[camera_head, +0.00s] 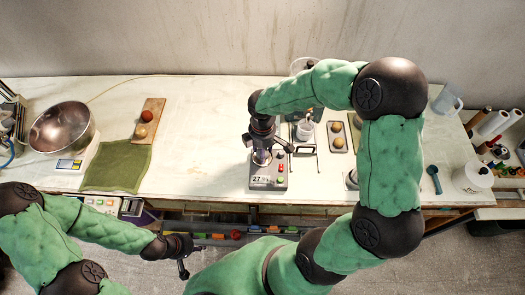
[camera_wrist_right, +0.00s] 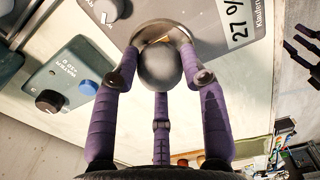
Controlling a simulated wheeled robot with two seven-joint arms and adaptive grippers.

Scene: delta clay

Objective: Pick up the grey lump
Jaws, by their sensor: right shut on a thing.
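The grey lump (camera_wrist_right: 160,67) is round and smooth. In the right wrist view it sits between the purple fingers of my right gripper (camera_wrist_right: 161,80), which is shut on it. A shiny metal dish (camera_wrist_right: 150,32) shows just behind the lump; I cannot tell whether they touch.
A steel bowl (camera_head: 62,128), a green cloth (camera_head: 116,167) and a wooden board (camera_head: 151,108) with two balls stand at left. Free tabletop (camera_head: 205,130) lies left of the scale.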

